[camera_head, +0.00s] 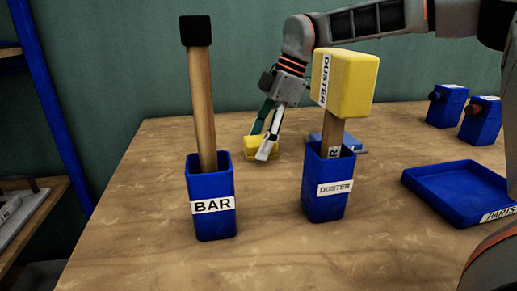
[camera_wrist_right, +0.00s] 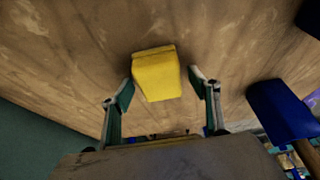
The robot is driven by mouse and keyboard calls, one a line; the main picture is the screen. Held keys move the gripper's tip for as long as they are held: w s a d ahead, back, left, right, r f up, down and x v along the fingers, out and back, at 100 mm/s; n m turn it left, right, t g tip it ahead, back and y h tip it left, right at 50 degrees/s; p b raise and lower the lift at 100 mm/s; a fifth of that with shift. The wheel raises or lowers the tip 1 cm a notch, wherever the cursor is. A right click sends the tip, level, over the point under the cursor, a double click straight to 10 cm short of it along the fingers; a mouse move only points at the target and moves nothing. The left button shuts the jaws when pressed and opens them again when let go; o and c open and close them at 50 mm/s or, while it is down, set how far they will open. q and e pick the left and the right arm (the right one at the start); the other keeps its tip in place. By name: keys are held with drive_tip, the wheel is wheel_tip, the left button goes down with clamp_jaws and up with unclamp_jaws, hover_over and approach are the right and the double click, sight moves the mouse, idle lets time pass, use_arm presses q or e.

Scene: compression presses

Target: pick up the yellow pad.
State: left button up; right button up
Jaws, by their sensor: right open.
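The yellow pad (camera_head: 250,143) lies on the wooden table behind the two blue holders, partly hidden by my right gripper in the head view. In the right wrist view the yellow pad (camera_wrist_right: 157,75) shows as a block with rounded edges, between the two fingertips in the picture. My right gripper (camera_head: 263,142) points down at the pad with its fingers open and empty. I cannot tell how far the fingertips are above the table. My left gripper is in neither view.
A BAR holder (camera_head: 212,222) with an upright wooden bar stands in front left. A DUSTER holder (camera_head: 325,205) with a yellow-headed duster (camera_head: 346,85) stands to the right. A blue PARTS tray (camera_head: 455,190) and two button boxes (camera_head: 447,106) (camera_head: 481,121) are further right.

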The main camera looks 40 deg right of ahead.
drive_tip(key=shift+r, duration=0.1)
drive_tip(key=c, duration=0.9)
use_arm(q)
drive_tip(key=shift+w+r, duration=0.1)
use_arm(e)
wheel_tip(320, 180, up, 16)
drive_tip(key=f+p, duration=0.1)
drive_tip(key=p, duration=0.2)
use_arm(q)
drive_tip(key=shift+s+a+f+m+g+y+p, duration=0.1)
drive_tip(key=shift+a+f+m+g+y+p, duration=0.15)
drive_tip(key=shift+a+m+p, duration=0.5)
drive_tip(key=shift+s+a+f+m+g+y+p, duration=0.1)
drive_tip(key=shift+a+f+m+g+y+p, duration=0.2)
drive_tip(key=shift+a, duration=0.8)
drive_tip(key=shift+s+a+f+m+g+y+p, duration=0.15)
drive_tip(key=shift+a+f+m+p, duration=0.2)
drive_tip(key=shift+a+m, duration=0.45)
use_arm(e)
wheel_tip(320, 180, up, 13)
hover_over(260, 139)
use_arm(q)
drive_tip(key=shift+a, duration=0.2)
